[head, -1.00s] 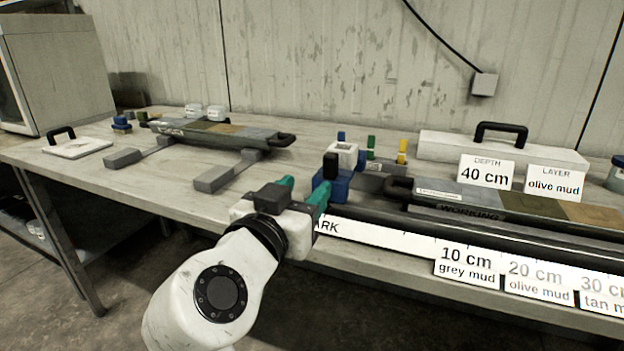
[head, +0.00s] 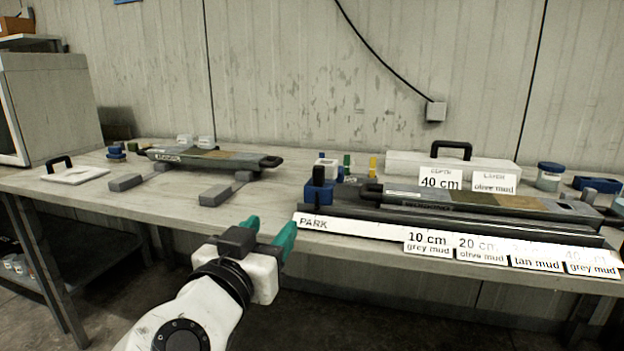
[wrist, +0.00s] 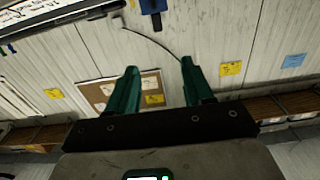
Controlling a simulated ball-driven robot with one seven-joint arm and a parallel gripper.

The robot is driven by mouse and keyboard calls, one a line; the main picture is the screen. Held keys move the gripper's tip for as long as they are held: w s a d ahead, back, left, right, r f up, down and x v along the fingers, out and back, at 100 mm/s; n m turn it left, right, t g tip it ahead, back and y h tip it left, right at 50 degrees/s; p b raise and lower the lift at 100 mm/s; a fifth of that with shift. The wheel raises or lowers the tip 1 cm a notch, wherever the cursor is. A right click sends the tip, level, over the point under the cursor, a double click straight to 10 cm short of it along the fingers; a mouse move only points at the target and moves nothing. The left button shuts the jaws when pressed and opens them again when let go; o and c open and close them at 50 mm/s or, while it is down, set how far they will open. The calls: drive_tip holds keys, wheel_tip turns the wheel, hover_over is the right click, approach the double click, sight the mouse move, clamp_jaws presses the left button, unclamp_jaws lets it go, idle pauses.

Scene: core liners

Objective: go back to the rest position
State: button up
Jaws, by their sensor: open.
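My gripper (head: 270,238) has green fingers and is open and empty. In the head view it is in front of the table's near edge, left of the PARK end of the white scale strip (head: 345,228). In the wrist view the two green fingers of my gripper (wrist: 158,90) stand apart with nothing between them. Beyond them show the wall, a cork board (wrist: 100,95) and yellow notes.
The table (head: 165,215) runs across the view, its front clear at left. A core liner (head: 225,157) lies on grey supports at left. A second liner (head: 450,203) lies behind the strip, near a blue block (head: 318,193). A white lidded box (head: 400,165) stands behind.

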drive_tip(key=s+d+f+g, duration=0.2)
drive_tip(key=d+f+g, duration=0.4)
drive_tip(key=d+f, duration=1.2)
drive_tip(key=s+d+f+n+g+y, duration=0.1)
drive_tip(key=s+d+f+g, duration=0.1)
drive_tip(key=s+d+f, duration=0.35)
drive_tip(key=s+d+f+g, duration=0.2)
drive_tip(key=s+d+f, duration=0.1)
drive_tip(key=f, duration=0.6)
drive_tip(key=s+d+f+n+g+y, duration=0.15)
drive_tip(key=s+f, duration=0.25)
drive_tip(key=s, duration=0.4)
drive_tip(key=s+d+f+g+y, duration=0.1)
drive_tip(key=s+d+f+g, duration=0.2)
drive_tip(key=s, duration=0.5)
drive_tip(key=s+d+f+g+y, duration=0.1)
drive_tip(key=s+d+f+g, duration=0.2)
drive_tip(key=s, duration=0.5)
wheel_tip(320, 180, up, 20)
drive_tip(key=t+p, duration=0.1)
drive_tip(key=p, duration=2)
drive_tip(key=shift+s+a+f, duration=0.15)
drive_tip(key=shift+s+a, duration=0.05)
drive_tip(key=shift+s, duration=0.1)
